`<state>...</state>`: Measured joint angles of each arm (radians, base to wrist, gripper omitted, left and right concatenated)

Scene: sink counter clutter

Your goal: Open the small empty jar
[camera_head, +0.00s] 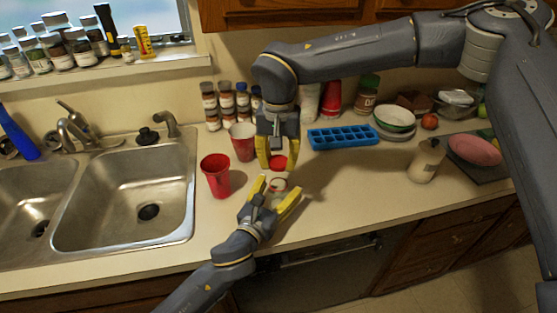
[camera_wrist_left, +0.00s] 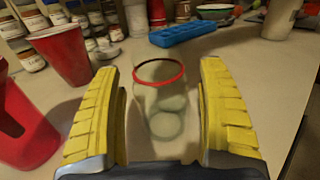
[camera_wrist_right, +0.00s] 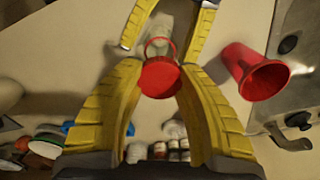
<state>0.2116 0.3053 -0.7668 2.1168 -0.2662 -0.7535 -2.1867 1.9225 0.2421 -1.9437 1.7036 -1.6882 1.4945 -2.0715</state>
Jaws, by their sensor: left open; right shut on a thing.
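The small clear jar (camera_head: 279,186) stands open near the counter's front, with a red ring around its mouth. In the left wrist view the jar (camera_wrist_left: 163,112) looks empty, upright between the fingers. My left gripper (camera_head: 278,188) is open, one yellow finger on each side of the jar. My right gripper (camera_head: 278,158) points down beyond the jar and is shut on the red lid (camera_wrist_right: 160,78). The lid also shows between its fingertips in the head view (camera_head: 278,163), apart from the jar. The lid is out of the left wrist view.
Two red cups (camera_head: 216,176) (camera_head: 242,142) stand left of the jar, by the sink (camera_head: 128,200). Spice jars (camera_head: 210,105) stand behind. A blue ice tray (camera_head: 343,137) lies at back right. A bottle (camera_head: 426,160) and pink plate (camera_head: 474,150) are farther right. Counter between is clear.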

